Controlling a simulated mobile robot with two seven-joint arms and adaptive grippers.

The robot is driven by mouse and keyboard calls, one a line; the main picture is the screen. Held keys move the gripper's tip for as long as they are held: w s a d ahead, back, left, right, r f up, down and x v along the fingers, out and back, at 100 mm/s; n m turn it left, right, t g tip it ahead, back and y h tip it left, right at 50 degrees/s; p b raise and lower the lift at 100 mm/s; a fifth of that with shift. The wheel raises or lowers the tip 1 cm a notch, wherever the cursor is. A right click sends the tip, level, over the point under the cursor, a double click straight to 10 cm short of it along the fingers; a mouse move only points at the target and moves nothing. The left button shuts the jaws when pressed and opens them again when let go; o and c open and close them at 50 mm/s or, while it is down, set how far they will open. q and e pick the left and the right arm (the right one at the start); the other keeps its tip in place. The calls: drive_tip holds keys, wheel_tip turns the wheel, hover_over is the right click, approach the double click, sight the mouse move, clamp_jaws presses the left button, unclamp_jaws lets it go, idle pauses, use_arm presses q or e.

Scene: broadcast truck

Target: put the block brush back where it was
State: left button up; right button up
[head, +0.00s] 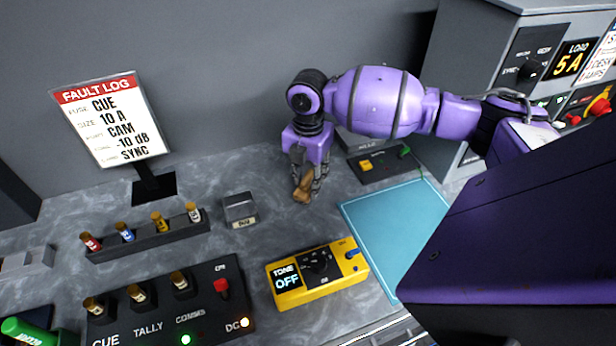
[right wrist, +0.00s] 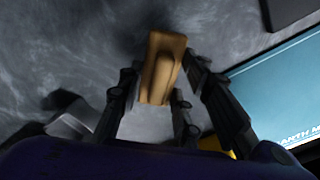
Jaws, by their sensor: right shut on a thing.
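The block brush (head: 303,188) is a small tan wooden block. My right gripper (head: 305,180) is shut on it, with the brush pointing down over the grey bench between the small grey box and the blue mat. In the right wrist view the brush (right wrist: 161,70) sits between the two dark fingers (right wrist: 158,95). I cannot tell whether it touches the bench. Its bristles are not clearly seen. My left gripper does not show.
A small grey labelled box (head: 240,209) stands left of the brush. A yellow tone box (head: 316,275) is in front, a blue mat (head: 395,228) to the right. A fuse rack (head: 148,241), a black panel (head: 165,305) and a fault log sign (head: 110,118) are at the left.

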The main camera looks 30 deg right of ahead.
sight(308, 178)
drive_tip(key=shift+f, duration=0.1)
drive_tip(key=o, duration=1.2)
wheel_tip(308, 178, up, 12)
drive_tip(key=shift+r, duration=0.2)
